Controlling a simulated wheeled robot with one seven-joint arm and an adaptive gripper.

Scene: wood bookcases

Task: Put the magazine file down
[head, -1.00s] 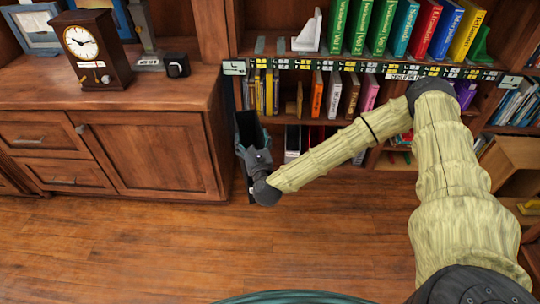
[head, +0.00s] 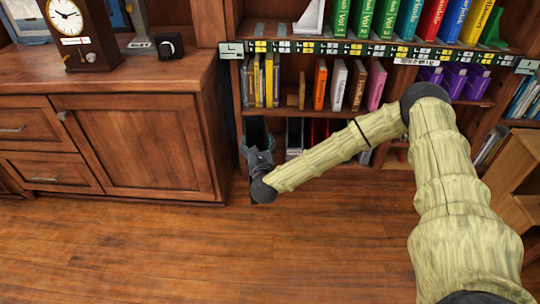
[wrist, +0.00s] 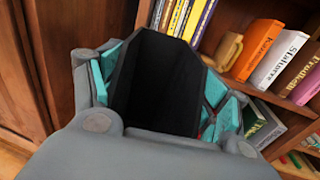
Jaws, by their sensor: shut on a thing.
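A black open-topped magazine file (wrist: 155,85) is held between the teal-padded fingers of my gripper (wrist: 165,95) in the wrist view. In the head view the magazine file (head: 256,132) shows as a dark upright box at the left end of the bookcase's lower part, with my gripper (head: 258,160) in front of it. The gripper is shut on the file. The file's bottom is hidden behind the gripper, so I cannot tell whether it touches a surface.
A wooden cabinet (head: 135,150) stands close on the left. Books (head: 320,84) fill the shelf above, and more dark files (head: 295,135) stand right of the gripper on the lower shelf. A wooden box (head: 515,165) is at the right. The floor (head: 250,255) in front is clear.

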